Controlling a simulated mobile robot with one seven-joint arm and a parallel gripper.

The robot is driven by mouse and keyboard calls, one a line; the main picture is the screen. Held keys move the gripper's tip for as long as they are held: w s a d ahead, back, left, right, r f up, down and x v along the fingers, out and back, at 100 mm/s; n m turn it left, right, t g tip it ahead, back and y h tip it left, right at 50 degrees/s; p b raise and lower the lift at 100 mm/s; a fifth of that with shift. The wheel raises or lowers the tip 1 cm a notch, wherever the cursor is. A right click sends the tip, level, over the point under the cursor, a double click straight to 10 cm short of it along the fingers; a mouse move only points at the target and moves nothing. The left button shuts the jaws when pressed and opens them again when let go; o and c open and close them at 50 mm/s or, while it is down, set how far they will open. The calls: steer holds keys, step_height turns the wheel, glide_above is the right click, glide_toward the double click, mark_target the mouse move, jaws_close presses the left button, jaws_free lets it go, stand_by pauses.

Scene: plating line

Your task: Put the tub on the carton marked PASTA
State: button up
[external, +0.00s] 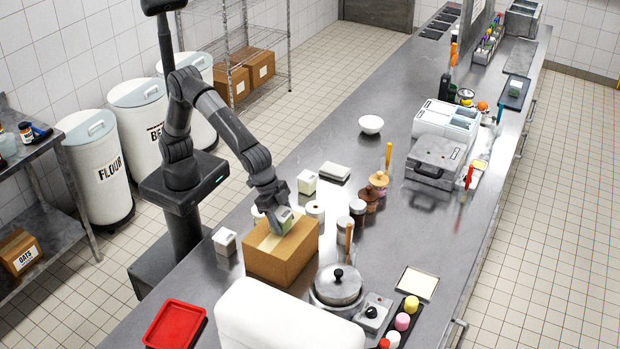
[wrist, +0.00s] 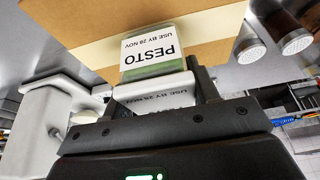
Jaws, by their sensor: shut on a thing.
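A tub (external: 283,221) with a white lid and a greenish body is in my gripper (external: 280,208). The carton top also fills the upper wrist view (wrist: 215,22). No word shows on the carton's visible sides, so its marking cannot be read.
White tubs stand left of the carton (external: 224,241) and behind it (external: 307,181). Lidded jars (external: 316,210) are close on its right and a lidded pot (external: 338,285) is at its front right. A red tray (external: 175,325) lies at the near left. The counter's right side has bare room.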

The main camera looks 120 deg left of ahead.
steer(key=shift+f, duration=0.2)
steer(key=o, duration=1.1)
steer(key=shift+f, duration=0.15)
